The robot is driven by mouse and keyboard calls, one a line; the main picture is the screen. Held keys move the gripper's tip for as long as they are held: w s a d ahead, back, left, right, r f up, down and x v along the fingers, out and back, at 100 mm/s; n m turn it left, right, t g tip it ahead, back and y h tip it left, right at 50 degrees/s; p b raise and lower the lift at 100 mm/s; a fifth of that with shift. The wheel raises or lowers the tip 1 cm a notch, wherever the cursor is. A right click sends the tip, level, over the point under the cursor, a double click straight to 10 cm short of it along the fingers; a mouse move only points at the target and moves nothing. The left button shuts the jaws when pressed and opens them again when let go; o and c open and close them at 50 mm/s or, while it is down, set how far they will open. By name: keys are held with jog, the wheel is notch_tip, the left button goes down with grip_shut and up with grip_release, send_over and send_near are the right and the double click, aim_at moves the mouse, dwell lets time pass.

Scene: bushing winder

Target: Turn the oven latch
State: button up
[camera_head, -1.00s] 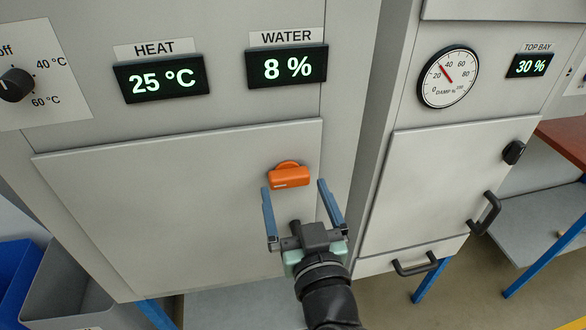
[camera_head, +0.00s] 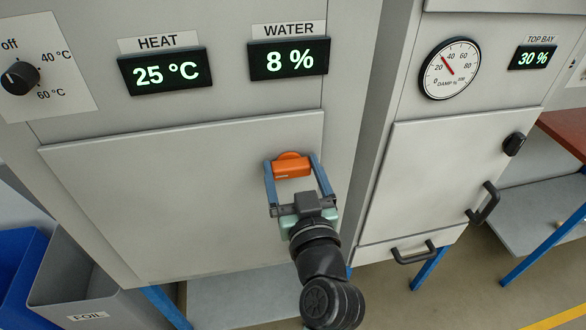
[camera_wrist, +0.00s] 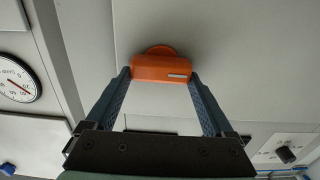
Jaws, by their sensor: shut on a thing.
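The orange latch (camera_head: 292,168) sits near the upper right of the grey oven door (camera_head: 165,205). Its bar lies about level across a round orange base. My gripper (camera_head: 292,170) is shut on the latch, with one blue finger at each end of the bar. The latch also shows in the wrist view (camera_wrist: 161,68), between the two fingertips (camera_wrist: 160,74). A small pale mark is on its front. The door is shut.
Above the door are a HEAT display (camera_head: 165,72) reading 25 °C, a WATER display (camera_head: 288,60) reading 8 % and a black knob (camera_head: 20,78). A second cabinet (camera_head: 435,180) with black handles stands at the right. Grey and blue bins stand lower left.

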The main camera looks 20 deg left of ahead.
jog(key=shift+c, duration=0.4)
jog(key=shift+m, duration=0.4)
jog(key=m, duration=0.4)
jog(key=shift+w+d, duration=0.1)
jog(key=shift+d, duration=0.1)
jog(key=m, duration=0.4)
jog(key=shift+w+d+f+m, duration=0.1)
jog(key=shift+d+f+m, duration=0.05)
jog(key=shift+m, duration=0.15)
jog(key=m+p, duration=0.1)
jog(key=m, duration=0.3)
jog(key=shift+d+f+p, duration=0.1)
jog(key=shift+f+p, duration=0.05)
jog(key=shift+p, duration=0.15)
jog(key=shift+w+f+m+p, duration=0.15)
jog(key=shift+m+p, duration=0.2)
jog(key=shift+m, duration=0.75)
jog(key=shift+s+f+m+p, duration=0.1)
jog(key=shift+m+p, duration=0.2)
jog(key=shift+m, duration=0.8)
jog(key=o, duration=1.1)
